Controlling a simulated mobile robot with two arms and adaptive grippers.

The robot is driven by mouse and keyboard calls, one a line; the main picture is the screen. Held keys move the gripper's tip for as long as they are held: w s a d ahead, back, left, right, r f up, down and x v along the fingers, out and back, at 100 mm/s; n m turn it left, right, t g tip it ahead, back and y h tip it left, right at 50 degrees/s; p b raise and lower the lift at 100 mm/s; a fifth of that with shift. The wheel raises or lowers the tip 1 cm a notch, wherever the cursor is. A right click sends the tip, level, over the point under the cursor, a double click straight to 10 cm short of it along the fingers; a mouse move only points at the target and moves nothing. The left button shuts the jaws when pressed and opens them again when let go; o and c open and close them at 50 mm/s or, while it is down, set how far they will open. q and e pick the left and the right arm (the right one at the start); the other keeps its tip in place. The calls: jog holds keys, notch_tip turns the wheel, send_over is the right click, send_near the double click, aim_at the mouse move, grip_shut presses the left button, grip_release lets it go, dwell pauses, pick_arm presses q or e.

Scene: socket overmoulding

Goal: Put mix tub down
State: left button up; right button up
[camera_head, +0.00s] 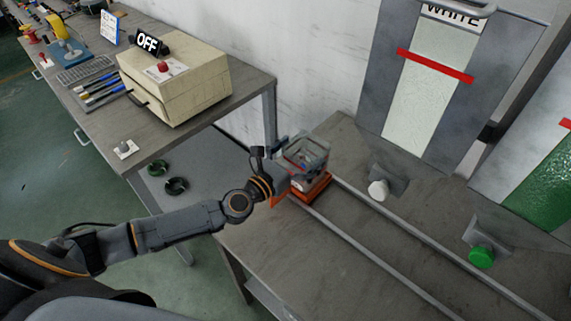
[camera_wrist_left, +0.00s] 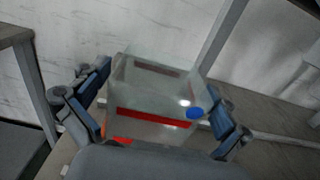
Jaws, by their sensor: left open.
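The mix tub (camera_head: 309,175) is a clear box. It stands upright on an orange base (camera_head: 318,190) at the left end of the rails on the right-hand bench. My left gripper (camera_head: 302,152) is at the tub with its fingers apart. In the left wrist view the tub (camera_wrist_left: 152,100) shows a red band and a blue spot. There the fingers of my left gripper (camera_wrist_left: 160,90) stand on either side of it, open. I cannot tell whether they touch its walls. The tub's near lower part is hidden by my gripper. My right gripper is not in view.
Two rails (camera_head: 380,258) run along the bench (camera_head: 310,262) from the orange base. A white nozzle (camera_head: 378,190) and a green nozzle (camera_head: 481,257) stick out over it. A tall dispenser marked WHITE (camera_head: 432,100) stands behind. A beige machine with an OFF sign (camera_head: 175,85) is on the left table.

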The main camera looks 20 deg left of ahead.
pick_arm(q)
jog(key=b+v, duration=0.2)
jog(key=v, duration=0.8)
jog(key=shift+f, duration=0.1)
jog(key=shift+s+a, duration=0.1)
jog(key=shift+s, duration=0.3)
